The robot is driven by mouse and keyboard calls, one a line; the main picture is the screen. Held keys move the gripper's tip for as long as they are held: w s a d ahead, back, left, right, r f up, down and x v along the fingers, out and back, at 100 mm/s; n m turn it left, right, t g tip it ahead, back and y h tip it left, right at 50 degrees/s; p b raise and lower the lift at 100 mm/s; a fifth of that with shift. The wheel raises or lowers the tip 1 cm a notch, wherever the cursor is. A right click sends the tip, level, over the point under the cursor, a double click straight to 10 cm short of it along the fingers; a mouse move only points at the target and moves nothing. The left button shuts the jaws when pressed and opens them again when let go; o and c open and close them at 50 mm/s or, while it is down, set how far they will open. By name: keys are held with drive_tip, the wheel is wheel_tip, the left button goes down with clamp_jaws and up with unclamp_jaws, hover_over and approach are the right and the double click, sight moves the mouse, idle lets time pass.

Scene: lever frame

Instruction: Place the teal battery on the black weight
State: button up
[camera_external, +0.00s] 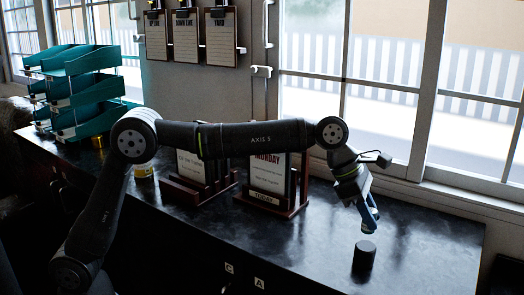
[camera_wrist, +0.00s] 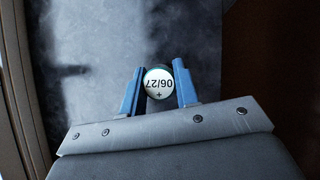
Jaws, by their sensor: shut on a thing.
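The battery (camera_wrist: 157,84) sits between the two blue fingers of my gripper (camera_wrist: 159,86) in the wrist view. Its pale end face carries a plus sign and "06/27", with a thin teal rim. My gripper is shut on it. In the external view my gripper (camera_external: 371,216) points down, and the battery cannot be made out clearly there. The black weight (camera_external: 364,257) is a short dark cylinder standing upright on the dark counter. My gripper is above it, with a small gap in the picture. In the wrist view I cannot clearly tell the weight apart.
The dark counter (camera_external: 425,250) is clear around the weight. Two framed signs on wooden stands (camera_external: 273,205) are to the left, under my arm. Teal trays (camera_external: 85,85) stand at the far left. Windows and a sill (camera_external: 450,185) run along the back.

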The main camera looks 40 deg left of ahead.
drive_tip(key=shift+w+f, duration=0.4)
drive_tip(key=shift+w, duration=0.3)
drive_tip(key=shift+f, duration=2)
drive_tip(key=shift+f, duration=0.1)
drive_tip(key=o, duration=1.1)
drive_tip(key=shift+c, duration=0.2)
drive_tip(key=shift+a+r, duration=0.2)
drive_tip(key=shift+r, duration=0.25)
drive_tip(key=v, duration=1.1)
